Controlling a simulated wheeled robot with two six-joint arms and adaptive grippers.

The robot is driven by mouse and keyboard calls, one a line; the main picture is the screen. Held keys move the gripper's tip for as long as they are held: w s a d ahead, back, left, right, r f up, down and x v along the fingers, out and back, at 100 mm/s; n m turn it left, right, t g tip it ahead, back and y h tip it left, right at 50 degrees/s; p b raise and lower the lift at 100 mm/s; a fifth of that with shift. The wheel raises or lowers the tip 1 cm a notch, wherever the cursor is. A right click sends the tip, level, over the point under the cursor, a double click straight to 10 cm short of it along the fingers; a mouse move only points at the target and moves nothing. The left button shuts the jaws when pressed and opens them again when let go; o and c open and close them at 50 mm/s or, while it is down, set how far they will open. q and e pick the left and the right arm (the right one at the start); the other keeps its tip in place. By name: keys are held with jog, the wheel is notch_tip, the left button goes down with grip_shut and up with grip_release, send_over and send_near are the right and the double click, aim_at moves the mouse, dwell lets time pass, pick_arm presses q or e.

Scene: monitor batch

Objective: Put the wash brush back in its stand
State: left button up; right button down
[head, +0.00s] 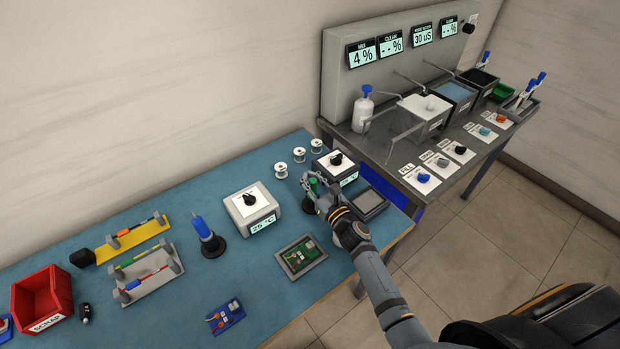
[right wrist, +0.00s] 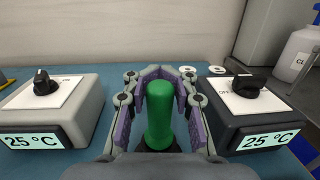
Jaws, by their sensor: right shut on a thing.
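My right gripper (head: 316,186) is at the back right of the blue bench, and its arm comes in from the lower right. It is shut on a green handle (right wrist: 159,115), which stands upright between the finger pads in the right wrist view. A dark base (head: 308,206) shows below the handle; the fingers hide whether the two touch. At the far right end of the steel wash table, blue-topped brush-like tools (head: 538,79) stand in a grey holder (head: 527,108). Which one is the wash brush I cannot tell for sure. My left gripper is not in view.
A white station (head: 247,207) and a dark station (head: 335,166) flank the gripper. A blue-handled tool (head: 203,228) stands on the bench. A green circuit board (head: 299,256) lies in front. The wash table (head: 400,150) carries basins, a bottle (head: 363,112) and several knobs.

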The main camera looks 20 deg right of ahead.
jog(key=shift+f+b, duration=0.4)
jog(key=shift+f, duration=0.05)
jog(key=c, duration=1)
grip_release()
jog(key=shift+r, duration=0.1)
jog(key=shift+s+d, duration=0.1)
jog(key=shift+s, duration=0.25)
jog(key=v, duration=1.1)
jog(key=shift+s, duration=0.15)
